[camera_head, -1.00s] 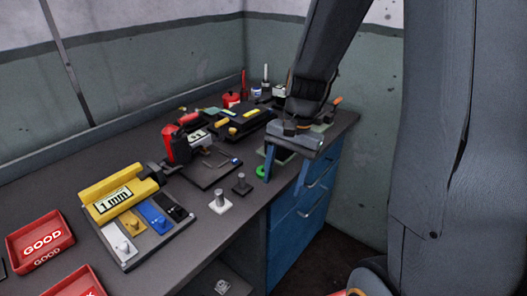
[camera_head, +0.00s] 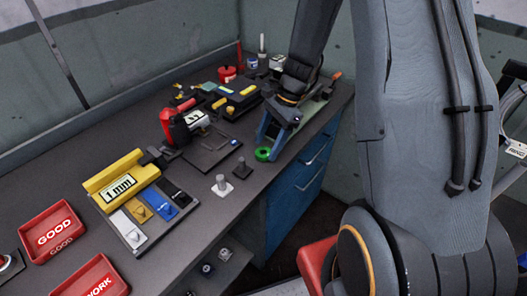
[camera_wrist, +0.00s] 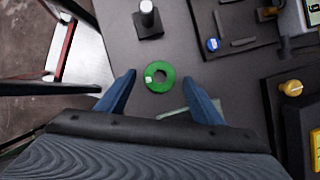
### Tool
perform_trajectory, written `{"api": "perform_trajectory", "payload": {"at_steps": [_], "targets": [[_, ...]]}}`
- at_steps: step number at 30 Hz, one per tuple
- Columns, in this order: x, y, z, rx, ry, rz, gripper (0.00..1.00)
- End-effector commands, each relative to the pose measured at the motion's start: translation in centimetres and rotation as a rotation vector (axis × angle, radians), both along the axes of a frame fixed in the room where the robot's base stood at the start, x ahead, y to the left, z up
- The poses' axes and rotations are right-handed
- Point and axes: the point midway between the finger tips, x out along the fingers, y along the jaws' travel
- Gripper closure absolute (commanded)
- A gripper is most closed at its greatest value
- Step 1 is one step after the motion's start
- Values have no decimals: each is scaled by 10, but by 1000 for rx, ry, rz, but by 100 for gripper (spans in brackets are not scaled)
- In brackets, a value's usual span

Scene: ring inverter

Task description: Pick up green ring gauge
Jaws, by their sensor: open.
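The green ring gauge (camera_head: 263,154) lies flat on the dark bench top near the front edge. In the wrist view the green ring (camera_wrist: 169,84) shows whole, with a small white mark on its left side. My gripper (camera_wrist: 152,86) is open, with one blue finger on each side of the ring in that view. In the head view my gripper (camera_head: 266,138) is just behind the ring. The fingers do not appear to touch it. I cannot tell how high the fingertips are above the bench.
A dark post (camera_head: 242,169) and a light post (camera_head: 221,186) stand on square bases left of the ring. A dark tool board (camera_head: 207,152) lies behind them. Red trays (camera_head: 54,228) are at the far left. The bench's front edge (camera_head: 262,198) is close.

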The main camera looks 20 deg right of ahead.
Motion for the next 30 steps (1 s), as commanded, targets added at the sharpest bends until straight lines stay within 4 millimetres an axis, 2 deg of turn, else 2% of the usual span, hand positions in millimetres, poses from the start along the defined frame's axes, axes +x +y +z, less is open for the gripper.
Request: {"api": "perform_trajectory", "payload": {"at_steps": [4,12,21,30], "targets": [[-1,5,-11,-1,1,3,39],[-1,6,-13,-1,0,3,39],[-1,6,-12,-1,-1,4,88],[-1,6,-10,-1,-2,4,88]]}}
